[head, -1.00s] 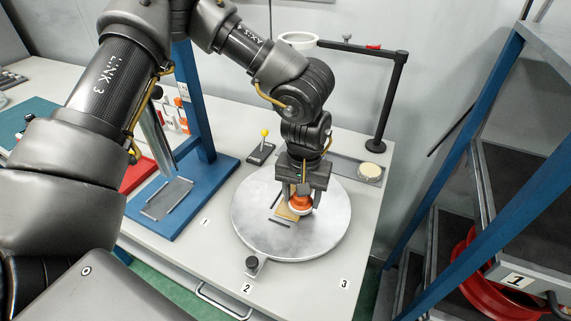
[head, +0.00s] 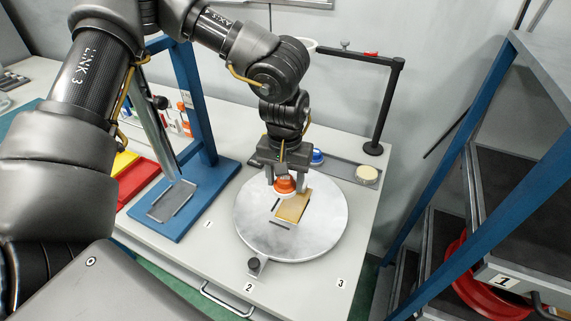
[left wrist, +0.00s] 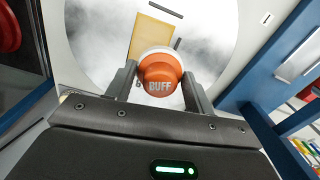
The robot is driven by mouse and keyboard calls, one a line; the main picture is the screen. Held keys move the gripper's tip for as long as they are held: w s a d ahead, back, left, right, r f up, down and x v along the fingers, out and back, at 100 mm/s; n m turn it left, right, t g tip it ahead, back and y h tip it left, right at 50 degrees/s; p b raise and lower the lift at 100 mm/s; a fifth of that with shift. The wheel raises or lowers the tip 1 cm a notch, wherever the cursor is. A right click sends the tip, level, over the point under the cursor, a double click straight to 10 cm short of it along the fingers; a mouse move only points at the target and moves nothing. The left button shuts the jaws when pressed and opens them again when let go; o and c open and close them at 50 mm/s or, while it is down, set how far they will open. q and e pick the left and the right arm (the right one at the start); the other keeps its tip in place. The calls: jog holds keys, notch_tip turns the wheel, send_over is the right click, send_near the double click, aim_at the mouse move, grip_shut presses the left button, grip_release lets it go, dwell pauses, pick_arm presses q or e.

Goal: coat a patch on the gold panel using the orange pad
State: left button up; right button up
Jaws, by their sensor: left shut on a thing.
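The gold panel (head: 294,207) lies on the round grey metal disc (head: 318,240). It also shows in the left wrist view (left wrist: 150,36). My left gripper (head: 285,187) is shut on the orange pad (head: 285,184), which has a white lower part. In the left wrist view the pad (left wrist: 161,72) sits between the two fingers with the word BUFF on it. The pad is over the far left end of the panel in the head view. I cannot tell whether it touches the panel. My right gripper is not in view.
Dark stop bars flank the panel on the disc. A blue-capped item (head: 317,157) and a round cream pad (head: 367,174) sit on a grey strip behind the disc. A blue press frame (head: 205,195) stands left. A black post (head: 385,110) rises at the back right.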

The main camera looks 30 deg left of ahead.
pick_arm(q)
jog(key=shift+r+p, duration=0.8)
jog(key=shift+r, duration=0.6)
jog(key=shift+s+f, duration=0.1)
